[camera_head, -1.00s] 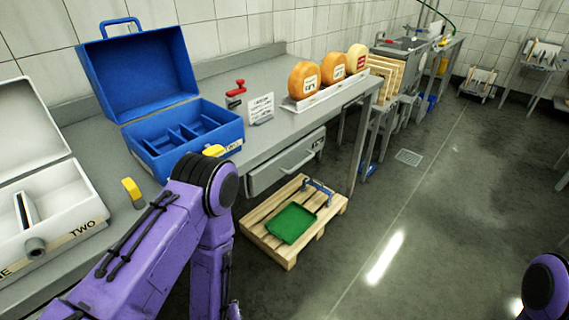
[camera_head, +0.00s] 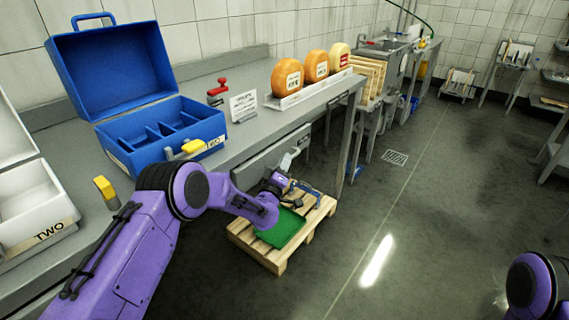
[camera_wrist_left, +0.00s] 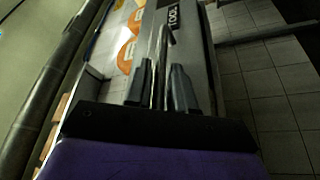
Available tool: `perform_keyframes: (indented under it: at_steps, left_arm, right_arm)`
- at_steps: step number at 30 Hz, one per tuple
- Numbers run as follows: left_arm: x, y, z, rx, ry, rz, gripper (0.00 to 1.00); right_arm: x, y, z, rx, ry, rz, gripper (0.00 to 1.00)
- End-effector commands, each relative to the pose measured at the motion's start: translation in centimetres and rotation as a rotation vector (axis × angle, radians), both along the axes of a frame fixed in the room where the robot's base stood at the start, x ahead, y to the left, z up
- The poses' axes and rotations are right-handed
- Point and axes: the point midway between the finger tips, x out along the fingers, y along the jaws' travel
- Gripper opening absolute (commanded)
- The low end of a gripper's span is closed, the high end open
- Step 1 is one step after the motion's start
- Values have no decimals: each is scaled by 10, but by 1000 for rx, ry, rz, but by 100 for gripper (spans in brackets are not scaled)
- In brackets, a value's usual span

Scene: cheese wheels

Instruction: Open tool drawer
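The tool drawer (camera_head: 255,168) is a grey front under the steel table. It looks shut, and my left arm hides part of it. My left gripper (camera_head: 290,158) is at the right part of the drawer front. In the left wrist view the drawer front (camera_wrist_left: 195,45) carries a label reading TOOL. Its bar handle (camera_wrist_left: 162,55) shows between the two dark fingers of my left gripper (camera_wrist_left: 161,87). The fingers stand apart, one on each side of the bar; whether they touch it is unclear. My right gripper is out of view.
On the table stand an open blue case (camera_head: 155,140), a white case (camera_head: 35,200), a red tool (camera_head: 217,92), a sign (camera_head: 243,106) and cheese wheels (camera_head: 286,77) on a rack. A wooden pallet (camera_head: 272,262) with a green tray (camera_head: 282,229) lies below.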

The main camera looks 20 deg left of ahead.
Motion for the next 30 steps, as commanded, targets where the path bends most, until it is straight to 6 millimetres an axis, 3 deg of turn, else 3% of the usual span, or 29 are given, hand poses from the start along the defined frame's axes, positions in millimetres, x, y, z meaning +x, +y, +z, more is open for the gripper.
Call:
perform_keyframes:
  at_steps: [9, 12, 20, 25, 30]
  left_arm:
    - [5, 0, 1, 0, 2, 0, 23]
    - [5, 0, 1, 0, 1, 0, 0]
    - [4, -3, 1, 0, 1, 0, 0]
    - [-1, -17, 0, -2, 3, -1, 0]
    - [-13, -50, -1, 0, 5, -4, 0]
  right_arm:
    - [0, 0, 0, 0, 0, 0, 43]
    - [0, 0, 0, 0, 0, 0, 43]
    - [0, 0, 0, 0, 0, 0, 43]
    - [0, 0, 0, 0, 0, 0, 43]
    - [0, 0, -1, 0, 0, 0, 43]
